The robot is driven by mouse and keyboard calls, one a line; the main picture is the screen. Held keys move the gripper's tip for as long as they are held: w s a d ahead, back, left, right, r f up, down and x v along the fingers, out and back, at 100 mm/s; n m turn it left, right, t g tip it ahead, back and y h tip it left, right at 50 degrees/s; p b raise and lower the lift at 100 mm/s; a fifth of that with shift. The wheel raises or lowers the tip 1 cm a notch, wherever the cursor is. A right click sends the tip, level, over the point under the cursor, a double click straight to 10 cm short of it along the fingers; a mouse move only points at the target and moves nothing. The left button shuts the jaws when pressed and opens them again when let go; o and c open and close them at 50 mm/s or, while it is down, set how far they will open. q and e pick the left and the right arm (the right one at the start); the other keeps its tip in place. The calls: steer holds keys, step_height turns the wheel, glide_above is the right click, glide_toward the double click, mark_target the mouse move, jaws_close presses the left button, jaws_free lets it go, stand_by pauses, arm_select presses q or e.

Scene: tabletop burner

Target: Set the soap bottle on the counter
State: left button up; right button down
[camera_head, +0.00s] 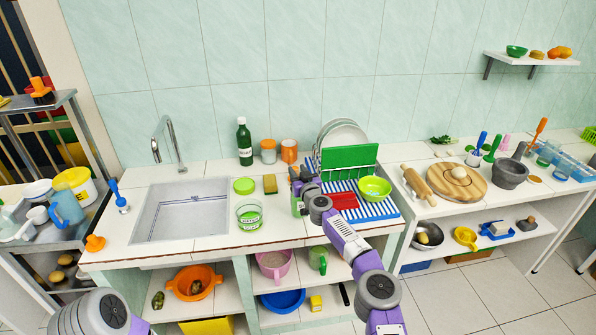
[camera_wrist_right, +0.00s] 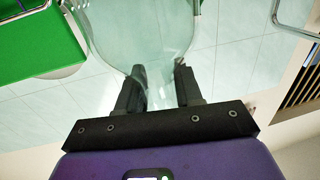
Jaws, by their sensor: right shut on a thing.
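My right gripper (camera_head: 303,180) is over the counter (camera_head: 215,248) at the left edge of the dish rack. In the right wrist view its two dark fingers (camera_wrist_right: 161,85) are shut on a clear, glass-like thing (camera_wrist_right: 150,30), narrow between the fingers and wider beyond them. I cannot tell whether this is the soap bottle. A dark green bottle (camera_head: 244,143) with a pale label stands upright at the back of the counter, right of the sink; I cannot tell its contents. My left arm shows at the bottom left, its gripper out of view.
The striped dish rack (camera_head: 382,210) holds plates, a green board (camera_head: 349,158) and a green bowl (camera_head: 374,188). A glass with green contents (camera_head: 249,216), a sponge (camera_head: 270,184) and a green-lidded tub (camera_head: 244,186) stand right of the sink (camera_head: 180,210). The counter's front strip is clear.

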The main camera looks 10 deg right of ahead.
steer(key=shift+f, duration=0.45)
stand_by(0.3)
steer(key=shift+c, duration=0.5)
jaws_free()
steer(key=shift+f, duration=0.1)
steer(key=shift+s, duration=0.1)
steer(key=shift+s+d, duration=0.1)
steer(key=shift+s, duration=0.2)
steer(key=s+d, duration=0.2)
steer(key=s, duration=1.1)
stand_by(0.4)
stand_by(0.4)
